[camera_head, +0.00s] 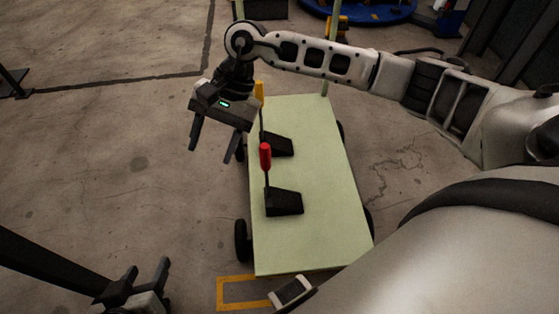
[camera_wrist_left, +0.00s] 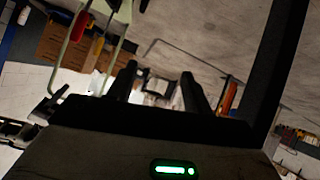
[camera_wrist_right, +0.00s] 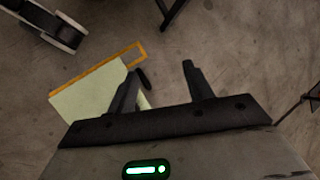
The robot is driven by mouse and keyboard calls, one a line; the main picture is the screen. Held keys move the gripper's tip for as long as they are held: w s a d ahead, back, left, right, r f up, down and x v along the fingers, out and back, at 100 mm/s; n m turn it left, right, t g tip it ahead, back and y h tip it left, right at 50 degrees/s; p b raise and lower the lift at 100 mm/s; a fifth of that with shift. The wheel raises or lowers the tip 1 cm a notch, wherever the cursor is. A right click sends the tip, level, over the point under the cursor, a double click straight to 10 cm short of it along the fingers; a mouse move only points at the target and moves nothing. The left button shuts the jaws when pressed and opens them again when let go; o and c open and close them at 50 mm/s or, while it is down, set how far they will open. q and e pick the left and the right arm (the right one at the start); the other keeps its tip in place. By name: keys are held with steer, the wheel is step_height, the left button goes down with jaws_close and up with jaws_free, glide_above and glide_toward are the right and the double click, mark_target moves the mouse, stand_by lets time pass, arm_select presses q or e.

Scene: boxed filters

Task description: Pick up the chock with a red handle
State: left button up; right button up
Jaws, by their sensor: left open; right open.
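The chock with a red handle (camera_head: 284,203) is a black wedge with an upright red grip (camera_head: 265,156), standing on the near half of a pale green cart top (camera_head: 325,165). A second black chock (camera_head: 277,145) with a yellow handle (camera_head: 259,91) stands behind it. My right gripper (camera_head: 212,143) is open and empty, left of the cart and left of the red handle, not touching it. My left gripper (camera_head: 147,270) is open and empty at the lower left, apart from the cart. In the right wrist view the cart (camera_wrist_right: 88,97) shows beyond the fingers (camera_wrist_right: 160,70), without the chocks.
The cart has dark wheels (camera_head: 241,240) and pale green posts at its far end. A yellow floor marking (camera_head: 232,281) lies at its near end. A blue round object (camera_head: 370,10) is at the back. The concrete floor left of the cart is clear.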

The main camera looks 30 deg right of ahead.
steer(key=w+d+n+t+h+b, duration=0.1)
steer(key=w+d+n+h+b, duration=0.3)
steer(key=d, duration=0.9)
steer(key=m+h, duration=0.1)
steer(key=h, duration=0.1)
glide_above(264, 145)
step_height(264, 145, down, 9)
steer(key=shift+s+d+f, duration=0.1)
steer(key=shift+d+f, duration=0.05)
steer(key=shift+f, duration=0.05)
step_height(264, 145, down, 6)
steer(key=shift+r+b, duration=0.1)
steer(key=shift+b, duration=0.55)
steer(key=c, duration=1)
jaws_close()
arm_select(q)
steer(key=shift+w+d+t+h, duration=0.3)
steer(key=shift+d+t+h, duration=0.4)
steer(key=shift+d+t, duration=0.15)
